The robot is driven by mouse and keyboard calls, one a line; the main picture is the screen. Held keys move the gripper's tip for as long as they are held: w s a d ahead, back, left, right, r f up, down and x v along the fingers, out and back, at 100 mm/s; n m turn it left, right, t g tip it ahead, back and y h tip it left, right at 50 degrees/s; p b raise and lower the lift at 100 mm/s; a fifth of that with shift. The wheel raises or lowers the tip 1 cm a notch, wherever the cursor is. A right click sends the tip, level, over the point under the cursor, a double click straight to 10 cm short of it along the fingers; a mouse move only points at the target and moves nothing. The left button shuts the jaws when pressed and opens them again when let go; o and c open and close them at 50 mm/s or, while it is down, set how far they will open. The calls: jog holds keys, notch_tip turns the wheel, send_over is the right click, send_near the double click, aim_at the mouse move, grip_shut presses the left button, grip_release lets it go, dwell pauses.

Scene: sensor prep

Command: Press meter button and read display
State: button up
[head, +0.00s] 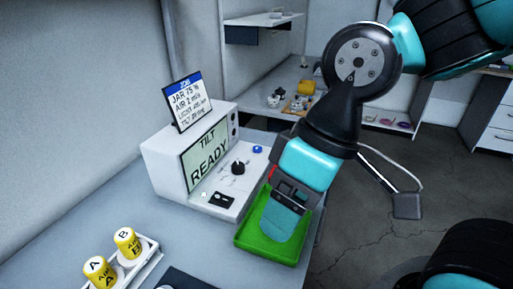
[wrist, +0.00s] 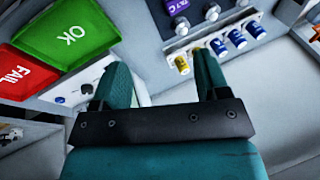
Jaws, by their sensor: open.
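The meter (head: 163,165) is a white box on the grey bench in the head view. Its display (head: 205,155) reads "TILT READY". A blue button (head: 257,149) and a black knob (head: 238,168) sit on its sloped front panel, with a black socket (head: 222,200) lower down. My gripper (head: 277,228) is to the right of the panel, in front of the green tray in the picture. In the wrist view my gripper (wrist: 163,70) shows two teal fingers spread apart with nothing between them. I cannot tell whether a fingertip touches anything.
A card (head: 187,100) with "JAR 75 %, AIR 2 m/s" stands on the meter. A green tray (head: 242,241) lies beside it. Two yellow jars, A (head: 99,272) and B (head: 128,242), stand in a white holder. The wrist view shows green OK (wrist: 70,33) and red FAIL (wrist: 22,72) areas.

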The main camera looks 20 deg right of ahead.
grip_shut()
dwell(1.8)
